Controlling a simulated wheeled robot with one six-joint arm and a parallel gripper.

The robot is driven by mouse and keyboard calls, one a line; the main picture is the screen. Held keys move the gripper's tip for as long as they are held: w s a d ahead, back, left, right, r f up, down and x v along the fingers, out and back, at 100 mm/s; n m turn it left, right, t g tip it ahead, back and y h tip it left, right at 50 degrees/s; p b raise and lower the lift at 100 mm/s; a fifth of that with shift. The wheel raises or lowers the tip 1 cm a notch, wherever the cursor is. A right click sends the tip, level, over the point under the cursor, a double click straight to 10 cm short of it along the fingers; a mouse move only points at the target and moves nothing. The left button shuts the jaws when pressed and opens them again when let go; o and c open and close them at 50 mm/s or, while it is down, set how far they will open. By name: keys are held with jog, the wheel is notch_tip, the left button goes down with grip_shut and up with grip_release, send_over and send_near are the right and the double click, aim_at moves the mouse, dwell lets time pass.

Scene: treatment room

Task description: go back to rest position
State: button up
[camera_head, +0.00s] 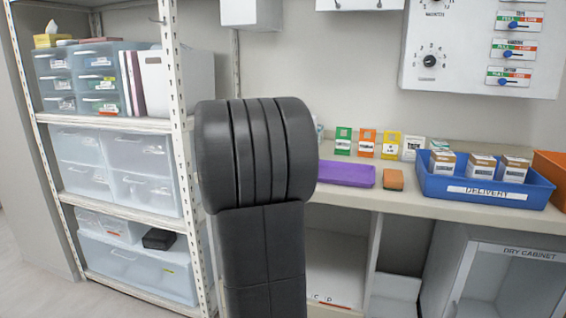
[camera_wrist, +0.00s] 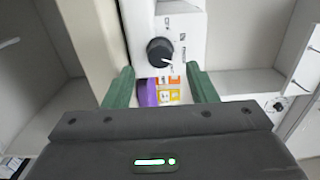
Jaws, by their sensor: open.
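My gripper (camera_wrist: 161,88) shows in the wrist view, with its two green fingers spread apart and nothing between them. Between and beyond the fingers are a dark knob on a white panel, a purple item and some orange and yellow cards, all farther off. In the head view a black segmented part of my arm stands upright in the middle and hides part of the counter and wall. My gripper does not show in the head view.
A counter (camera_head: 440,207) holds a blue DELIVERY tray (camera_head: 432,187) with several boxes, a purple tray (camera_head: 345,174), an orange block (camera_head: 393,180) and several coloured cards. A shelf rack (camera_head: 103,124) with drawers stands left. A control panel (camera_head: 465,75) hangs on the wall.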

jog(key=p+v, duration=0.1)
jog(key=v, duration=1)
jog(key=b+x, duration=0.1)
jog(key=x, duration=1.3)
jog(key=shift+w+d+f, duration=0.1)
jog(key=shift+w+r+n+p, duration=0.25)
jog(key=shift+r+n+p, duration=0.05)
jog(key=shift+p, duration=0.2)
jog(key=shift+s+r+n+p, duration=0.1)
jog(key=shift+s+n+p, duration=0.05)
jog(key=shift+n+p, duration=0.75)
jog(key=n+p, duration=0.3)
jog(key=p, duration=0.1)
jog(key=shift+n, duration=0.3)
jog(key=n+p, duration=0.3)
jog(key=p, duration=0.1)
jog(key=shift+p, duration=0.3)
jog(key=n+p, duration=0.6)
jog(key=p, duration=0.5)
jog(key=shift+r+n, duration=0.1)
jog(key=shift+n, duration=0.2)
jog(key=n+p, duration=0.1)
jog(key=p, duration=0.2)
jog(key=shift+n, duration=0.3)
jog(key=shift+p, duration=0.45)
